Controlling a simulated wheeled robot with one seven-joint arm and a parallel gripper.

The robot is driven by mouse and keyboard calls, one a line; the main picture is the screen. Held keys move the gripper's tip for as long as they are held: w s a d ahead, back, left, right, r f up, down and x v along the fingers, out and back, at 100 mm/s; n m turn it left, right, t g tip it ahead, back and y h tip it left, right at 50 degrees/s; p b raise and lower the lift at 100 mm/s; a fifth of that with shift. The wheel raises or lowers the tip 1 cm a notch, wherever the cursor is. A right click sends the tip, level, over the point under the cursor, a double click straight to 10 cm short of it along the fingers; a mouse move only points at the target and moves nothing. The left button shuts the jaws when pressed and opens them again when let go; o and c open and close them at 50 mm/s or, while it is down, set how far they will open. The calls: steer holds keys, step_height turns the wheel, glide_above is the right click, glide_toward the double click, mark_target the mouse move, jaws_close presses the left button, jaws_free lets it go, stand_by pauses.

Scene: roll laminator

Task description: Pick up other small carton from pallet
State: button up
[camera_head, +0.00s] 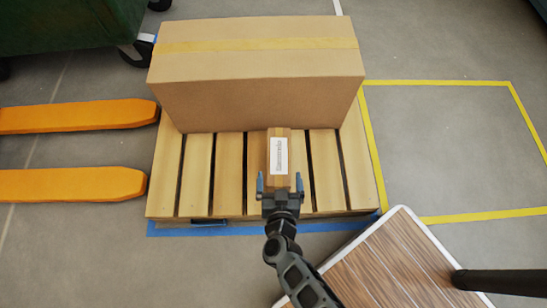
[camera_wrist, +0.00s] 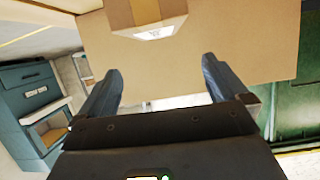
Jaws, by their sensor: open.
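A small brown carton (camera_head: 278,150) with a white label stands on the wooden pallet (camera_head: 198,175), close in front of a large taped carton (camera_head: 258,100). My gripper (camera_head: 279,183) is open at the near end of the small carton, its fingers spread to either side. In the wrist view the small carton (camera_wrist: 150,18) shows at the top, ahead of the open fingers (camera_wrist: 160,85), with the large carton (camera_wrist: 195,58) behind it. Nothing is between the fingers in the wrist view. I cannot tell whether the fingers touch the carton.
Orange forks (camera_head: 75,150) lie on the floor left of the pallet. A wood-topped table (camera_head: 385,265) stands at the lower right, close to my arm. A green machine (camera_head: 65,22) is at the upper left. The yellow-taped floor area (camera_head: 440,150) on the right is empty.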

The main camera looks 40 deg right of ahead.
mark_target(279, 157)
steer(key=shift+w+d+f, duration=0.2)
steer(key=shift+w+f, duration=0.2)
steer(key=shift+f, duration=0.2)
steer(key=shift+w+d+f, duration=0.2)
steer(key=shift+w+f, duration=0.15)
steer(key=shift+f, duration=0.2)
steer(key=shift+b+x, duration=0.5)
steer(key=shift+x, duration=0.3)
steer(key=x, duration=0.1)
steer(key=b+x, duration=0.1)
steer(key=x, duration=0.1)
steer(key=b+x, duration=0.1)
steer(key=x, duration=0.1)
steer(key=shift+s+d+f, duration=0.1)
steer(key=shift+s+f, duration=0.05)
steer(key=shift+f, duration=0.1)
steer(key=shift+w+d+f+g+b, duration=0.1)
steer(key=shift+w+d+g+b, duration=0.2)
steer(key=shift+w, duration=0.1)
steer(key=shift+c, duration=0.3)
jaws_close()
